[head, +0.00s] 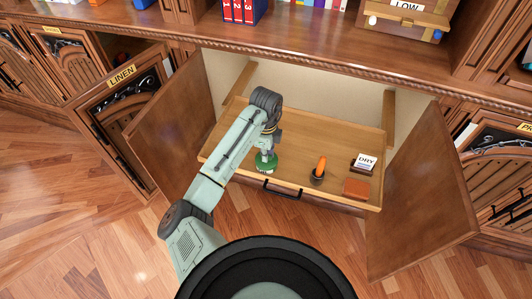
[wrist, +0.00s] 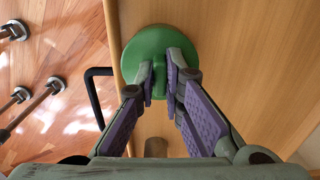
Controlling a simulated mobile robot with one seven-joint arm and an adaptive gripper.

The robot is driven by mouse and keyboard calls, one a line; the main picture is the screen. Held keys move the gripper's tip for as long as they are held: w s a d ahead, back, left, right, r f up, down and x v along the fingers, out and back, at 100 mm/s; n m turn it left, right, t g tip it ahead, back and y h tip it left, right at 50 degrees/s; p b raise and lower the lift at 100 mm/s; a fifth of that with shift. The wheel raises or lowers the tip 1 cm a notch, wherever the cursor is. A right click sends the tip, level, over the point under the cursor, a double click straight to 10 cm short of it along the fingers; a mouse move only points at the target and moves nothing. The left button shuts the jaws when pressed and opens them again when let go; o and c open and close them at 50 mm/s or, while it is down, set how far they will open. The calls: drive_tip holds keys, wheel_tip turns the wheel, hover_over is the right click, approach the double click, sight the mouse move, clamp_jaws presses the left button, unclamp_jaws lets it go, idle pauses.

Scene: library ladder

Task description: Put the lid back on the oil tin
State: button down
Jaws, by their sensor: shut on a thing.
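My gripper (head: 267,151) is over the front left of the pulled-out wooden drawer, pointing down. In the wrist view my gripper (wrist: 163,80) is shut on the raised knob of a round green lid (wrist: 158,47). In the head view a small green thing with pale lettering (head: 265,166) shows right under my gripper, near the drawer's front edge. I cannot tell there how much of it is lid and how much is the oil tin. The lid hides whatever is directly below it in the wrist view, so contact with a tin is unclear.
The drawer (head: 232,140) sits between two open cabinet doors (head: 170,127) (head: 425,190). To the right are a dark cup with an orange thing (head: 318,172), a box marked DRY (head: 365,163) and a reddish-brown block (head: 356,189). A black handle (head: 283,191) sticks out in front.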

drive_tip(key=c, duration=1.6)
unclamp_jaws()
drive_tip(key=shift+o, duration=0.3)
drive_tip(key=o, duration=0.4)
drive_tip(key=shift+r+p, duration=2.8)
drive_tip(key=shift+r, duration=0.75)
drive_tip(key=shift+c, duration=0.2)
clamp_jaws()
drive_tip(key=shift+f, duration=0.2)
